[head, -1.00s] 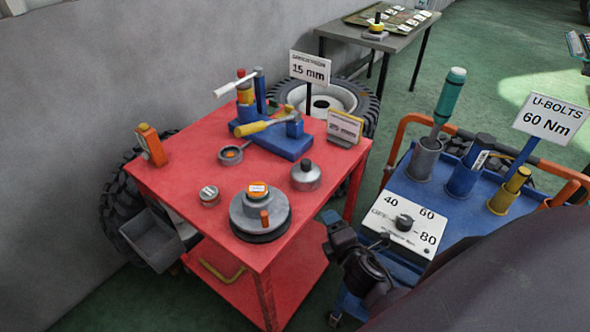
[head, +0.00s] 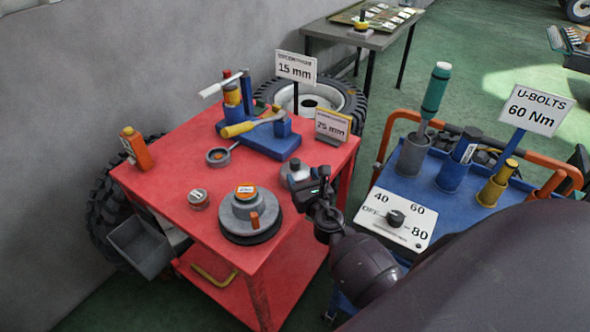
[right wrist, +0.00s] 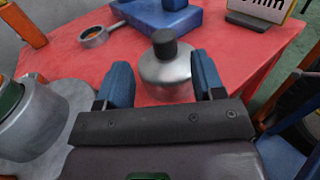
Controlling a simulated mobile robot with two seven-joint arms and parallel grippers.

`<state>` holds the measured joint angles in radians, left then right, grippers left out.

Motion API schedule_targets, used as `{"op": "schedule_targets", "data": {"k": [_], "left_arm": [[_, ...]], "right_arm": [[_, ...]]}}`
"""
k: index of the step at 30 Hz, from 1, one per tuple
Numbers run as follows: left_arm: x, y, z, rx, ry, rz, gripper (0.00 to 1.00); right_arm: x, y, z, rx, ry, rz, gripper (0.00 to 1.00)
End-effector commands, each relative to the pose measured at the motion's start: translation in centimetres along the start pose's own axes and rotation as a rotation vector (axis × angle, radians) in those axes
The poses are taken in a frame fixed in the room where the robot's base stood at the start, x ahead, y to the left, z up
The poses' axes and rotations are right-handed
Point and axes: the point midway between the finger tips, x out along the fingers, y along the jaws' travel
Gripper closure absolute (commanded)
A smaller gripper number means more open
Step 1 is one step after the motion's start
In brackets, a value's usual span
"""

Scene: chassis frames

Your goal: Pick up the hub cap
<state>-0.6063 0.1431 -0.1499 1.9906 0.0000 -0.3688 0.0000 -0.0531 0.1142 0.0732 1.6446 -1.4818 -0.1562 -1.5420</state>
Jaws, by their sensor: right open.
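The hub cap, which I take to be the silver domed piece with a black knob, stands upright on the red cart's top near its right edge. In the head view the hub cap (head: 288,178) is partly hidden by my right gripper (head: 305,180). In the right wrist view the hub cap (right wrist: 168,76) stands just ahead. My right gripper (right wrist: 160,75) is open, with one blue finger to each side of the cap. I cannot tell whether either finger touches it. My left gripper is not in view.
On the red cart (head: 185,180) a grey stepped hub (head: 250,218) with an orange top stands beside the cap. A blue block (head: 270,145) with tools and a 25 mm sign (head: 333,125) stand behind. A blue cart (head: 385,180) is to the right.

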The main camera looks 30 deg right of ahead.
Motion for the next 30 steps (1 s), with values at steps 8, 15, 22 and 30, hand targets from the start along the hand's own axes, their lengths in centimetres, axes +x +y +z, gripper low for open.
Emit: {"op": "schedule_targets", "data": {"k": [8,15,22,30], "left_arm": [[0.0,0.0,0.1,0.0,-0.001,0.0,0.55],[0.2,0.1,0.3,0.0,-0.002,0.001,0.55],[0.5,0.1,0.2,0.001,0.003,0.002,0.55],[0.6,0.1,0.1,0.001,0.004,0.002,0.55]], "right_arm": [[1.7,-0.1,0.0,0.002,0.001,-0.001,0.38],[4.8,-0.4,-0.1,0.003,0.0,0.0,0.38],[6.3,-0.5,-0.1,0.003,0.001,-0.001,0.38],[6.3,-0.5,-0.1,0.003,0.001,-0.001,0.44]]}}
